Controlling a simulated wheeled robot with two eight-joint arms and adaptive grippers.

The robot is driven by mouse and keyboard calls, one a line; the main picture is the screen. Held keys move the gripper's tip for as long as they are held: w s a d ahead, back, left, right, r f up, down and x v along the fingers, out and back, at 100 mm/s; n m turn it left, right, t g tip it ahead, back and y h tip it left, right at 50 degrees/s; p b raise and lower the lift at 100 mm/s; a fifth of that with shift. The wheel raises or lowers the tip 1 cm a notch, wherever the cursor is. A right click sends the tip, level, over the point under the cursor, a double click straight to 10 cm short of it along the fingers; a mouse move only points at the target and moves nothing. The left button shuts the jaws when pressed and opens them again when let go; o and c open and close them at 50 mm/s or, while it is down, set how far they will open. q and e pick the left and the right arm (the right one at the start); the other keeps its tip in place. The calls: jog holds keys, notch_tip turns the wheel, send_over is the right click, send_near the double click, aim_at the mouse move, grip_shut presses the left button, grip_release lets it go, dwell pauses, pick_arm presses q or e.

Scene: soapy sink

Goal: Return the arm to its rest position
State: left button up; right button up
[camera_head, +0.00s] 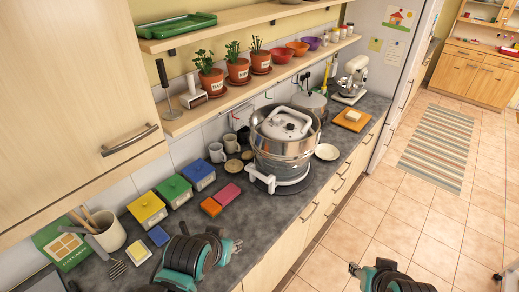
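My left gripper (234,247) is at the bottom centre, over the front edge of the dark counter (320,180). Its teal arm link shows beside it, and no object shows at its fingertips. My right gripper (356,268) is at the bottom right, in front of the tiled floor. It also appears to hold nothing. Both grippers are small here, and I cannot tell how far their fingers are apart.
Yellow (147,207), green (174,188) and blue (198,173) lidded boxes, mugs (217,152) and sponges (228,193) lie behind my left gripper. Potted herbs (237,68) line a shelf. The floor (400,215) at right is open.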

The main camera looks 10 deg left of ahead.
notch_tip(320, 180, down, 23)
jog(key=b, duration=2.2)
